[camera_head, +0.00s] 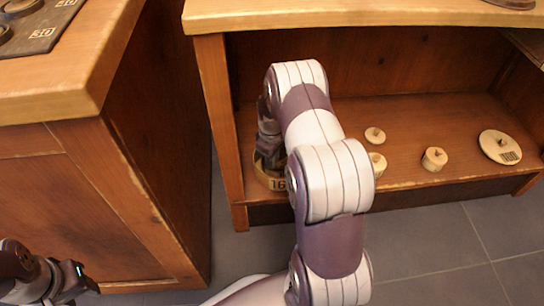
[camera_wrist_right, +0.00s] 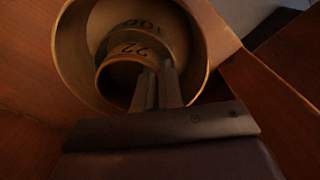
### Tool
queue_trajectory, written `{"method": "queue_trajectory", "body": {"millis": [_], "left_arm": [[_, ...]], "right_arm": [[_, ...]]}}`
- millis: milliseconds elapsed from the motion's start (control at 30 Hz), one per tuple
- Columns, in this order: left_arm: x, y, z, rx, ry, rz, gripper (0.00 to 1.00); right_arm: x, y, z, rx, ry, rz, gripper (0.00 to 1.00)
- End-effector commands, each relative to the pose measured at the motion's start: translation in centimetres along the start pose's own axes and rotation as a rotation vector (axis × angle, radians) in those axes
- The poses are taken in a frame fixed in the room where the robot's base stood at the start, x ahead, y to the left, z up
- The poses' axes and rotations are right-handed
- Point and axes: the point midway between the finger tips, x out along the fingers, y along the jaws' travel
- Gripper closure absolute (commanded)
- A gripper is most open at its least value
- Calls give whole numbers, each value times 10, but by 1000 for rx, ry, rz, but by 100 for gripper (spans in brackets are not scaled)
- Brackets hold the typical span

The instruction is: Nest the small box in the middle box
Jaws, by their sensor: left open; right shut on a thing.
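In the right wrist view, the small box (camera_wrist_right: 122,50) is a round wooden ring marked 22. My right gripper (camera_wrist_right: 155,75) is shut on its near wall. In the head view, a round box marked 16 (camera_head: 277,184) stands at the left end of the shelf, mostly hidden by my right arm and gripper. My left gripper (camera_head: 82,284) is open and empty at the lower left.
Several round knobbed lids lie on the shelf floor, including a small lid (camera_head: 375,135), a thick one (camera_head: 434,159) and a wide one (camera_head: 500,147). The shelf's left side panel (camera_head: 219,120) is close to my right gripper. A wooden cabinet (camera_head: 140,200) stands at left.

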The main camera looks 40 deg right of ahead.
Motion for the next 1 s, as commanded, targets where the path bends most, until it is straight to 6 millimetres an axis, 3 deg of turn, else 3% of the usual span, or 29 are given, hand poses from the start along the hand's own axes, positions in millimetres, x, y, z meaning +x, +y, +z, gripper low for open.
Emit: {"method": "queue_trajectory", "body": {"millis": [267, 400, 600, 667, 1000], "left_arm": [[0, 0, 0, 0, 0, 0, 57], [0, 0, 0, 0, 0, 0, 57], [0, 0, 0, 0, 0, 0, 57], [0, 0, 0, 0, 0, 0, 57], [0, 0, 0, 0, 0, 0, 57]], "right_arm": [[0, 0, 0, 0, 0, 0, 100], [0, 0, 0, 0, 0, 0, 63], [0, 0, 0, 0, 0, 0, 63], [0, 0, 0, 0, 0, 0, 44], [0, 0, 0, 0, 0, 0, 42]]}}
